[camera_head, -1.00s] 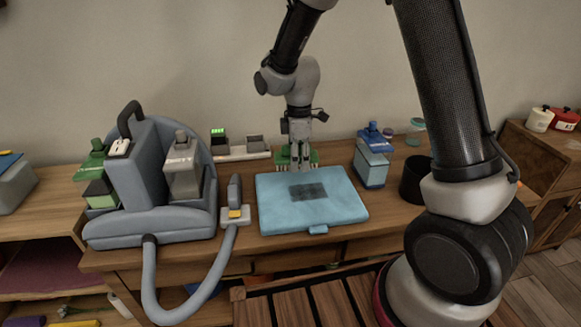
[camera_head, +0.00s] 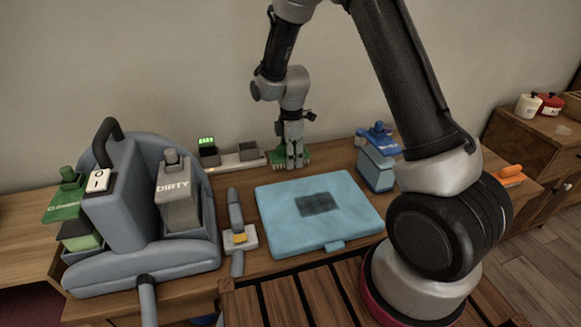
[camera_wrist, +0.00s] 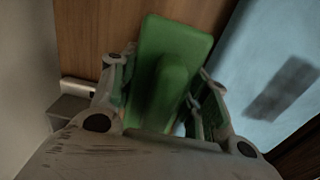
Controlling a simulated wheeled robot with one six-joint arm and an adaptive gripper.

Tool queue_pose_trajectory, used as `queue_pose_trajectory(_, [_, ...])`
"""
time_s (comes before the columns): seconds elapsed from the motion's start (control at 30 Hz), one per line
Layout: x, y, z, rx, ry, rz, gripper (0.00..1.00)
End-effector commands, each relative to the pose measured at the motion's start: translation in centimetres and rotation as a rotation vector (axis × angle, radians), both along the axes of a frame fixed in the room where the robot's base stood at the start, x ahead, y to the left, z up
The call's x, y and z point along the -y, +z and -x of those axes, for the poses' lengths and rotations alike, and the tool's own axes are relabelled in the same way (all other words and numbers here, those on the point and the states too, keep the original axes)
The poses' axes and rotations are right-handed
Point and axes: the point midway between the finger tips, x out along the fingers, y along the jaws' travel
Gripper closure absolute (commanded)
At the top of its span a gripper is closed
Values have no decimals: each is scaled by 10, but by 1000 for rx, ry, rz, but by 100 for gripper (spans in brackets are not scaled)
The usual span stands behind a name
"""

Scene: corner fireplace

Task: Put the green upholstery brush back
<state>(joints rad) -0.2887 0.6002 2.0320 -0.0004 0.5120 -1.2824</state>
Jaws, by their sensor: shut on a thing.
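The green upholstery brush (camera_head: 277,157) is in my gripper (camera_head: 291,163), at the back of the wooden table, behind the light blue case (camera_head: 281,238). In the wrist view the brush (camera_wrist: 172,40) is a green block with a raised ridge, lying between the two fingers (camera_wrist: 165,95). My gripper is shut on it. The fingers hide the middle of the brush in the head view. Whether the brush touches the tabletop cannot be told.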

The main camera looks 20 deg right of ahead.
Motion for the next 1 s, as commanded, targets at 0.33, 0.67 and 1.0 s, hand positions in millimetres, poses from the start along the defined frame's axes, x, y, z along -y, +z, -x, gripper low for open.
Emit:
queue_pose_trajectory(0.33, [0,-41,0,0,0,0,76])
queue_pose_trajectory(0.67, [0,-44,0,1,-1,0,76])
queue_pose_trajectory(1.0, [0,-45,0,2,-1,0,32])
